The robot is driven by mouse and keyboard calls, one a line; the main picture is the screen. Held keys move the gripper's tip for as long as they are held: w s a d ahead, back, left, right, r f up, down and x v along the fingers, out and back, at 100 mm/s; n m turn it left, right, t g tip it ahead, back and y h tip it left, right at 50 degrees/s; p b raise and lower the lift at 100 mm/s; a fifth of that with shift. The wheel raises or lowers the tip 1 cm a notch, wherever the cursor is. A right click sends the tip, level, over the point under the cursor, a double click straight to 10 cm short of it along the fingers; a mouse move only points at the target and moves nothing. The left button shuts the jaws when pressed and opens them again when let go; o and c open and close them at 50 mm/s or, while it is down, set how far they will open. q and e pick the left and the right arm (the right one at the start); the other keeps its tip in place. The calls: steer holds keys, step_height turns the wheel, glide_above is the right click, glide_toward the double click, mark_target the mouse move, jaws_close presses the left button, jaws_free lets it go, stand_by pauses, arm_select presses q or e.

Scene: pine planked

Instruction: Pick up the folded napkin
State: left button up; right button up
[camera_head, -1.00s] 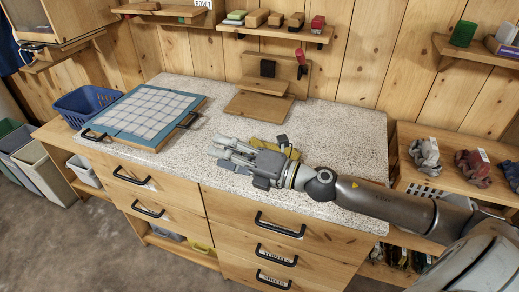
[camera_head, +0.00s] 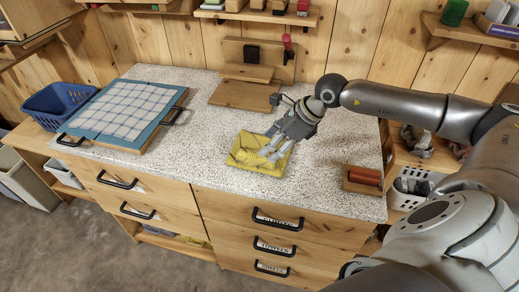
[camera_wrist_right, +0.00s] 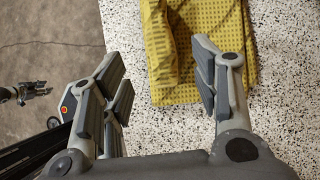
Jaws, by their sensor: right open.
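The yellow folded napkin (camera_head: 243,160) lies on the speckled countertop near its front edge. My right gripper (camera_head: 274,149) reaches down over the napkin's right part from above and covers some of it. In the right wrist view the patterned napkin (camera_wrist_right: 200,35) is ahead of the open right gripper (camera_wrist_right: 162,78). Its fingers are apart, the right one overlapping the cloth in the picture, the left ones beside its edge. Contact cannot be told. My left gripper (camera_wrist_right: 36,92) shows small at the left of the wrist view, over the floor; its opening is too small to judge.
A blue-framed tiled board (camera_head: 130,107) with handles lies on the counter's left. A wooden stand (camera_head: 245,92) is at the back. A small wooden box with red cylinders (camera_head: 364,175) stands at right. Countertop around the napkin (camera_head: 210,140) is clear.

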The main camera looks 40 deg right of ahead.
mark_target(261, 147)
steer(key=shift+w+a+f, duration=0.2)
steer(key=shift+w+f, duration=0.1)
steer(key=shift+f, duration=0.1)
steer(key=shift+w+a+f+p, duration=0.25)
steer(key=shift+w+a+p, duration=0.1)
steer(key=shift+p, duration=0.3)
steer(key=p+x, duration=0.1)
steer(key=x, duration=0.2)
steer(key=shift+w, duration=0.2)
steer(key=shift+w+a+f+p, duration=0.2)
steer(key=shift+f+p, duration=0.1)
steer(key=shift+f, duration=0.15)
steer(key=c, duration=1.1)
steer(key=shift+c, duration=0.2)
steer(key=shift+r, duration=0.1)
